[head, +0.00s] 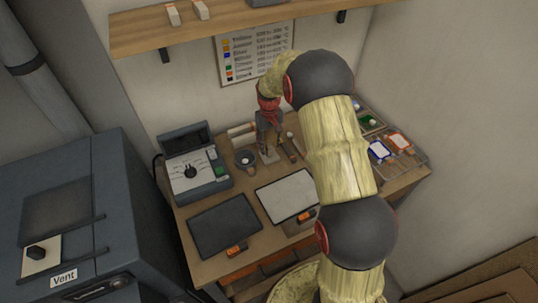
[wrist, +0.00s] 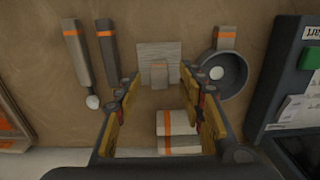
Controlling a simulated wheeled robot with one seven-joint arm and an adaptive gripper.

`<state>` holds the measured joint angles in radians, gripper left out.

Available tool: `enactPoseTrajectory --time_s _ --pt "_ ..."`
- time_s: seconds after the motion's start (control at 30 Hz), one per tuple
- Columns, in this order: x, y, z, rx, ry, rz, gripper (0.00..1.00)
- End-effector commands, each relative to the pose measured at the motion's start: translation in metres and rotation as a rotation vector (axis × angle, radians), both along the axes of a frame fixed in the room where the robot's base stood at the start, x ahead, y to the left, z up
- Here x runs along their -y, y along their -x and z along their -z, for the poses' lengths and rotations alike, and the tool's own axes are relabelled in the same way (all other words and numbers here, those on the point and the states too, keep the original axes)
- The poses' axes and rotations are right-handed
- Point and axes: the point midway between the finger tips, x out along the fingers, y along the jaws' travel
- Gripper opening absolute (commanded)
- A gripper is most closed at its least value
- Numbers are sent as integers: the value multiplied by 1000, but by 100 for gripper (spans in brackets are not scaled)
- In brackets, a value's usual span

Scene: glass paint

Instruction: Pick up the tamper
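The likely tamper (wrist: 158,49) is a flat, light-grey square plate with a small upright block handle banded in orange. It stands on the wooden bench in the upper middle of the wrist view. In the head view its pale base (head: 268,157) shows just under my gripper (head: 268,141). In the wrist view my gripper (wrist: 160,88) is open, its yellow-padded fingers apart on either side of the handle. No finger clearly touches it, and I see nothing held. The fingers hide little of the plate.
Beside the plate lie a ball-ended tool (wrist: 78,52), an orange-banded bar (wrist: 109,52) and a dark round cup (wrist: 235,74). A white orange-banded block (wrist: 178,132) is nearer. A dial box (head: 192,172) stands left; a dark mat (head: 225,224) and white sheet (head: 287,195) lie in front.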

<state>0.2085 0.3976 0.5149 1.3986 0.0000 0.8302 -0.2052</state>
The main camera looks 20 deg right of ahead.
Motion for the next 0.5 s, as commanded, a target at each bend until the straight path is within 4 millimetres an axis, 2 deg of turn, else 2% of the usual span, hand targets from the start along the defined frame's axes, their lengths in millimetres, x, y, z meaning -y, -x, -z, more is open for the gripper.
enactPoseTrajectory --time_s 0.1,0.2,0.4,0.5 --pt "0 2 21 -3 -1 0 39" --pt "0 1 28 -1 0 0 39" --pt "0 1 28 0 0 0 39" --pt "0 1 28 0 0 0 34"
